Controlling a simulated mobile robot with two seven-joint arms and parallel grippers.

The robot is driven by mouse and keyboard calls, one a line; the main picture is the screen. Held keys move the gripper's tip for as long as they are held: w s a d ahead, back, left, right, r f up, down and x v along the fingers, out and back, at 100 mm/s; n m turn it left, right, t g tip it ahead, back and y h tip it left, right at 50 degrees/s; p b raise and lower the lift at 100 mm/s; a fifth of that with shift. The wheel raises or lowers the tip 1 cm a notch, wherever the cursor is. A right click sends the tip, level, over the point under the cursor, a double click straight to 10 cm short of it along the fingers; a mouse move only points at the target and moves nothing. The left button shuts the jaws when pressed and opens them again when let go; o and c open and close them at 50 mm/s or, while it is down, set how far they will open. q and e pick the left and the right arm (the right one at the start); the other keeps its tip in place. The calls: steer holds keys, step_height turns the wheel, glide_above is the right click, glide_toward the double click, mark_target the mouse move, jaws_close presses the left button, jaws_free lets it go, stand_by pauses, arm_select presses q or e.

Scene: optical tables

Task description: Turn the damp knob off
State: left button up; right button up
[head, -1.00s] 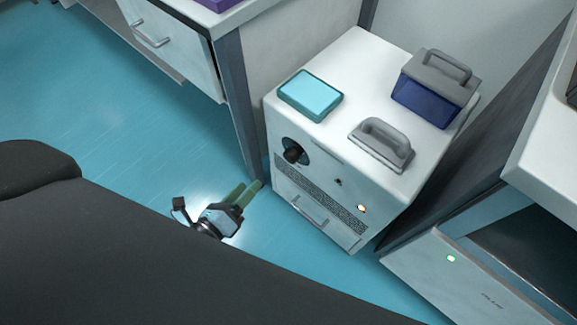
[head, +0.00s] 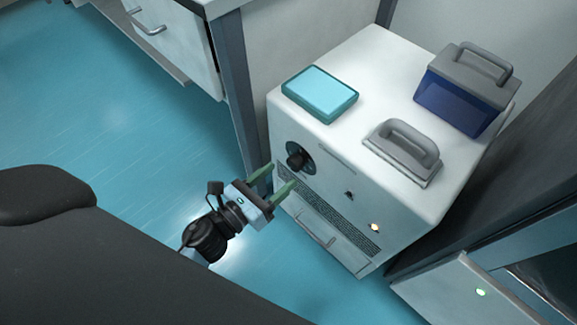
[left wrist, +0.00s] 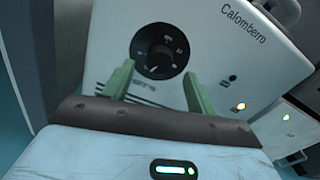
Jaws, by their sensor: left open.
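The damp knob (head: 296,158) is a black knob on a round black dial, on the front face of a white cabinet (head: 322,150). It also shows in the left wrist view (left wrist: 158,56), with pale marks around its dial. My left gripper (head: 277,179) is open, its two green fingers pointing at the cabinet front, just below the knob in the head view. In the left wrist view the fingers (left wrist: 157,84) stand apart to either side below the dial, and nothing is between them. My right gripper is not in view.
On the cabinet top are a teal box (head: 320,92), a grey handled plate (head: 402,150) and a blue case with a grey lid (head: 466,88). An amber light (head: 375,227) glows on the front. A bench leg stands left; blue floor is clear.

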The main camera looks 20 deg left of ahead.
mark_target(292, 166)
arm_select(q)
steer(key=shift+x, duration=2.15)
steer(key=c, duration=1)
